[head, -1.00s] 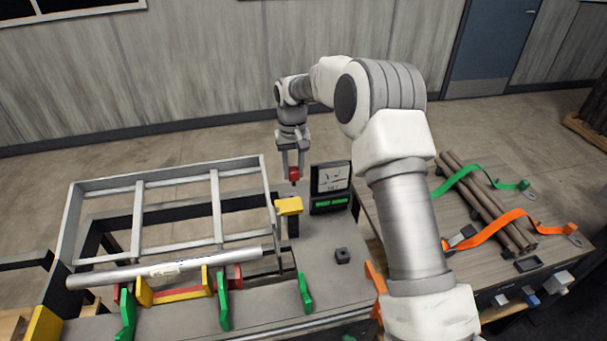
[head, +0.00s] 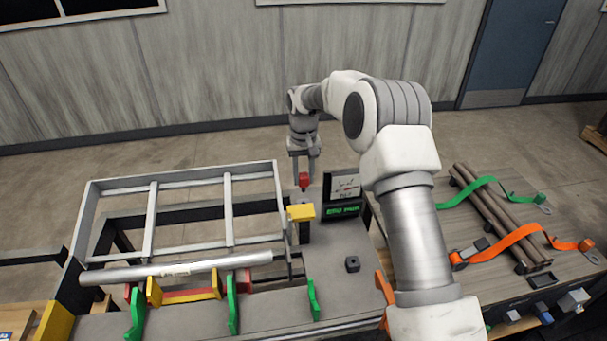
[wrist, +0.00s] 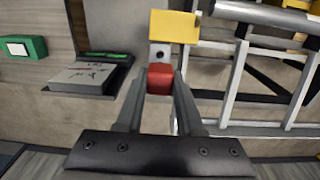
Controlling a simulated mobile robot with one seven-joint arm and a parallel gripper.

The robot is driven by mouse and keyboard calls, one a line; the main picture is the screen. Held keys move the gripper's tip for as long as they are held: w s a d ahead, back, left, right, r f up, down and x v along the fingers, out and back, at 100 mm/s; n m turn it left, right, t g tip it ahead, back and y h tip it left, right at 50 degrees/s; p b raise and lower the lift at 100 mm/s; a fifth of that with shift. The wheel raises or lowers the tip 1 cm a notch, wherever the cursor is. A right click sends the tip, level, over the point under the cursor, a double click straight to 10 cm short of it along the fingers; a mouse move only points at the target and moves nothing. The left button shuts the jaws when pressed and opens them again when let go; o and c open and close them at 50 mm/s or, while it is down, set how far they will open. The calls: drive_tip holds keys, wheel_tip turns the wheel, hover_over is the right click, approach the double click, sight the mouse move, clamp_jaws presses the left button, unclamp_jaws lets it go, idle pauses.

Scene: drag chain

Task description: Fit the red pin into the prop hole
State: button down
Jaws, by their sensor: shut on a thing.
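The red pin (head: 304,180) shows as a small red block between the fingertips of my gripper (head: 303,176), which points down near the back of the bench. In the wrist view my gripper (wrist: 160,84) is shut on the red pin (wrist: 160,79). Just beyond it stands a grey block with a dark round hole (wrist: 160,54), which appears to be the prop hole. A yellow cap (wrist: 173,27) tops that block. The yellow cap also shows in the head view (head: 301,213). The pin's lower end is hidden, and I cannot tell whether it touches the block.
A metal frame (head: 150,215) and a long silver tube (head: 180,271) on green and yellow supports lie to the left. A small dark block (head: 352,264) sits on the bench. Brown bars and straps (head: 500,220) lie at right.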

sight(303, 185)
drive_tip(key=shift+f+b, duration=0.8)
drive_tip(key=shift+f, duration=0.85)
drive_tip(key=shift+f+b, duration=1.4)
drive_tip(key=shift+f, duration=0.65)
drive_tip(key=shift+c, duration=2.3)
unclamp_jaws()
wheel_tip(303, 185, up, 17)
drive_tip(key=shift+r, duration=0.2)
